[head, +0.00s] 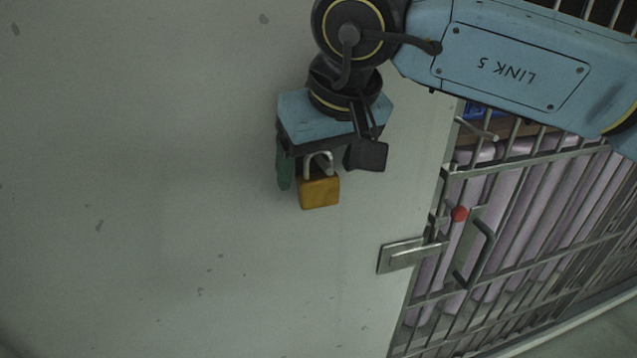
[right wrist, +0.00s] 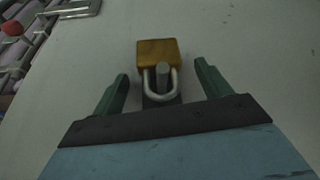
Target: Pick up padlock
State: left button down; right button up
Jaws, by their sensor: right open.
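A brass padlock (head: 319,192) with a silver shackle hangs against the pale grey wall in the head view. It also shows in the right wrist view (right wrist: 157,53), with its shackle around a short peg (right wrist: 162,72). My right gripper (head: 322,177) is open, with its fingers on either side of the padlock. In the right wrist view the green fingers (right wrist: 162,75) stand apart from the padlock, with a gap on each side. The shackle lies between the fingers and the brass body lies a little beyond their tips. My left gripper is not in view.
A barred metal gate (head: 520,215) stands to the right, with a handle (head: 477,255), a red knob (head: 459,213) and a latch plate (head: 400,254) on the wall. Pale purple rolls show behind the bars. The wall (head: 130,180) to the left is bare.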

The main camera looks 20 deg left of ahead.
jog(key=shift+r, duration=0.1)
jog(key=c, duration=1.2)
jog(key=shift+r, duration=0.65)
jog(key=s+d+f+b, duration=0.2)
jog(key=s+d+b, duration=0.3)
jog(key=s+d, duration=0.9)
jog(key=shift+s+d+f+b, duration=0.2)
jog(key=shift+s+d+b, duration=0.1)
jog(key=shift+s, duration=0.7)
